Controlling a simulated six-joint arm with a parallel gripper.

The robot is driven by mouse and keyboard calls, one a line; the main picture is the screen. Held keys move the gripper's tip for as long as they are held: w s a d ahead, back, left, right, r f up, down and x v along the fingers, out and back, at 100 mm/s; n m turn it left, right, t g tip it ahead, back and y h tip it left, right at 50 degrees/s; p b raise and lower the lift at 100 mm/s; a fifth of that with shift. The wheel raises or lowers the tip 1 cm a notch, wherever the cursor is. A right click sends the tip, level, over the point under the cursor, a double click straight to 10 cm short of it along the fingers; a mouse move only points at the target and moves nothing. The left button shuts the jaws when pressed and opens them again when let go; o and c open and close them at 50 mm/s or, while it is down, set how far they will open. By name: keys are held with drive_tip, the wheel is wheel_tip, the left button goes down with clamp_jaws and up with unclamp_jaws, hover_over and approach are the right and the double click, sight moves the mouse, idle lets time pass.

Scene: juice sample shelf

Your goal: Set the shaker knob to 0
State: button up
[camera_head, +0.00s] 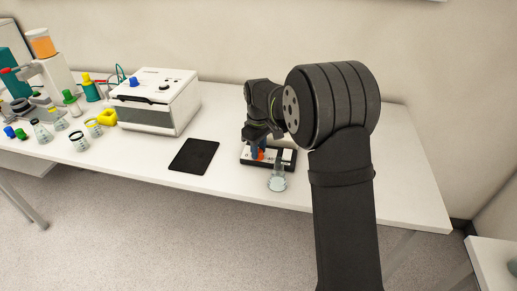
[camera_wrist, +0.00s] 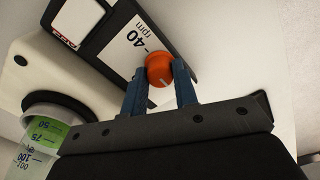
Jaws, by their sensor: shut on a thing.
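The shaker (camera_head: 268,160) stands at the right part of the table, low and dark-edged with a pale top, partly hidden by my arm. Its orange knob (camera_wrist: 160,68) shows in the wrist view between the blue fingers of my gripper (camera_wrist: 159,80), which is shut on it. A pale line on the knob points to the lower right in that view. The panel (camera_wrist: 137,45) beside the knob reads "-40 rpm". In the head view my gripper (camera_head: 257,151) reaches down to the orange knob. A flask (camera_head: 277,182) is at the shaker's front; green liquid (camera_wrist: 45,132) shows in it.
A dark flat pad (camera_head: 194,156) lies left of the shaker. A white box-shaped device (camera_head: 156,101) with a blue knob stands farther left. The table is clear right of the shaker.

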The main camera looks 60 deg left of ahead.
drive_tip(key=o, duration=1)
wheel_tip(320, 180, up, 18)
drive_tip(key=shift+f, duration=0.25)
drive_tip(key=shift+f, duration=0.15)
wheel_tip(320, 180, down, 17)
drive_tip(key=shift+f, duration=0.1)
idle(0.7)
